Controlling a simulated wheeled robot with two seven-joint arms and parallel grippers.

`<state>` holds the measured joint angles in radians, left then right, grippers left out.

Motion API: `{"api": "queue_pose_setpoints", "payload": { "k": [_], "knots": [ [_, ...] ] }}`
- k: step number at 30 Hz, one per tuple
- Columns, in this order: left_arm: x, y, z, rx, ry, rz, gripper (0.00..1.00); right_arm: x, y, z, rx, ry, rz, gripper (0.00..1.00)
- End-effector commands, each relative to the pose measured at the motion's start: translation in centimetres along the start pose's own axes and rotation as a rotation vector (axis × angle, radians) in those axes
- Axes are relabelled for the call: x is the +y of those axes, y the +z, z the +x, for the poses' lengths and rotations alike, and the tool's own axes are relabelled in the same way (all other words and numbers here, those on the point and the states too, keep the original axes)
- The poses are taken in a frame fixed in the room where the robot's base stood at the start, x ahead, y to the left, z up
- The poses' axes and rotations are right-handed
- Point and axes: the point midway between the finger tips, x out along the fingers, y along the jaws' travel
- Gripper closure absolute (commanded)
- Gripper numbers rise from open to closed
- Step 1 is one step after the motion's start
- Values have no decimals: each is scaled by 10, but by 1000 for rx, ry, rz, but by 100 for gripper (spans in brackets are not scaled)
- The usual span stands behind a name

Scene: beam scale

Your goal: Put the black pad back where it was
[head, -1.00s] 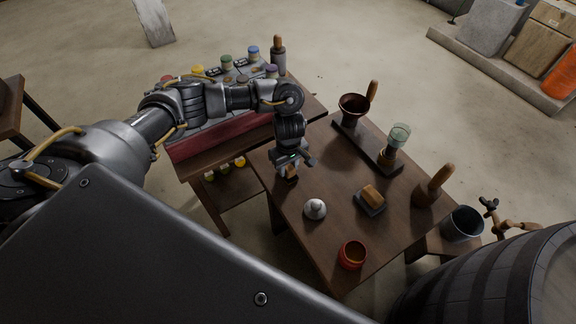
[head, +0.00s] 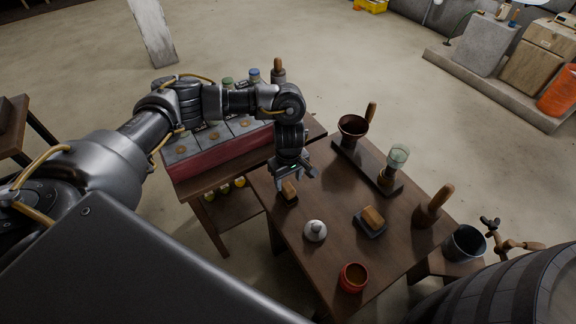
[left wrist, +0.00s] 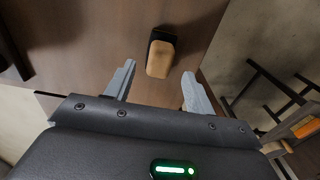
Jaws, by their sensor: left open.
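A small black pad (head: 291,200) with a wooden block-shaped grip (head: 288,188) lies on the dark wooden table (head: 330,205) near its left edge. My left gripper (head: 296,177) is open and empty just above and behind it, apart from it. In the left wrist view the wooden grip (left wrist: 159,60) shows beyond the open fingers (left wrist: 158,82), with a black edge of the pad (left wrist: 164,33) at its far end. A second wooden block (head: 373,216) sits on a dark base (head: 372,231) farther right. My right gripper is not in view.
A white-grey knobbed lid (head: 316,230) and a red cup (head: 352,277) stand in front. A dark rack (head: 358,163) holds a brown bowl (head: 352,128) and a glass (head: 398,156). A wooden pestle-like tool (head: 436,205) and a dark bucket (head: 465,243) are at right.

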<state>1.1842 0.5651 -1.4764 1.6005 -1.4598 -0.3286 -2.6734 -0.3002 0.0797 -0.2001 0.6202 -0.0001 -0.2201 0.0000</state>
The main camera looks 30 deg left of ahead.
Motion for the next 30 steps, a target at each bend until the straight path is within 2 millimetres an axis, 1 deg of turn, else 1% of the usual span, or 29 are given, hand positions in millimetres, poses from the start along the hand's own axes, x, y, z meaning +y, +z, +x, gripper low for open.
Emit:
{"api": "queue_pose_setpoints", "payload": {
  "k": [1,6,9,12,17,30],
  "knots": [
    [1,-2,-12,5,5,3,46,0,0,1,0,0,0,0],
    [1,-1,-43,3,3,3,46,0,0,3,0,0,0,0],
    [0,-1,-57,2,2,1,46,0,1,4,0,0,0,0],
    [0,0,-66,1,0,1,46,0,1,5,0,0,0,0],
    [-1,0,-72,0,-2,-1,46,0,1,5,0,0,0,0],
    [0,0,-72,0,-1,-1,46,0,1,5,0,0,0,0]
  ]
}}
